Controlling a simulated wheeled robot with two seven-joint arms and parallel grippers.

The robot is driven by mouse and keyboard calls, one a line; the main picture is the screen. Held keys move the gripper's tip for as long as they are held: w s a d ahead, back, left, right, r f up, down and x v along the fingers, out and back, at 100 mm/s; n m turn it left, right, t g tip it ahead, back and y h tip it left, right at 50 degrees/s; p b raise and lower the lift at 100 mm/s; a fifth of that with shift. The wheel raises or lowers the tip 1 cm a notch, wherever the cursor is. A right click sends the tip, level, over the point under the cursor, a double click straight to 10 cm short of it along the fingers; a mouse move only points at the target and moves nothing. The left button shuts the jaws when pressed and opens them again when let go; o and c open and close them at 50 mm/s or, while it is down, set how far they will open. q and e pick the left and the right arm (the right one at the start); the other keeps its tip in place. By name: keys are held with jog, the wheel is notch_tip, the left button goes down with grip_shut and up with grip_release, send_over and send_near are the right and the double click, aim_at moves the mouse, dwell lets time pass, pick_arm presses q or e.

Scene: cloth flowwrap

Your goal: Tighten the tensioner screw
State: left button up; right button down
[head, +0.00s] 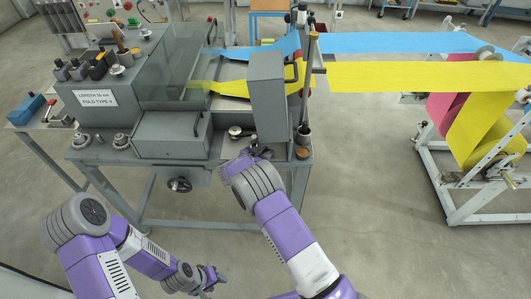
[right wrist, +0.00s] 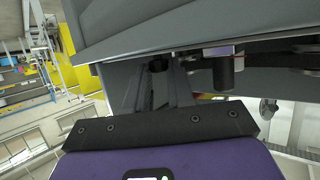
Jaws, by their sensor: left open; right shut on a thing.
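My right gripper (head: 256,152) is at the front edge of the machine, below the tall grey box. It is shut on a small dark knob (head: 254,140), which looks like the tensioner screw; the hand hides most of it. In the right wrist view, a dark knob (right wrist: 158,63) shows beyond my gripper's body, under a grey housing, and the contact is hard to make out. My left gripper (head: 216,279) is open and empty, low in front of the machine and away from it.
The grey tall box (head: 267,95) stands right above my right gripper. A round dark fitting (head: 238,132) sits just left of it, and a handwheel (head: 179,184) is on the front. Blue web (head: 400,42) and yellow web (head: 420,76) run right. Floor before the machine is clear.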

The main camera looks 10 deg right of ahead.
jog(key=c, duration=1)
grip_release()
jog(key=v, duration=0.7)
jog(key=shift+s+a+p, duration=0.15)
jog(key=shift+a+p, duration=0.05)
jog(key=shift+p, duration=0.1)
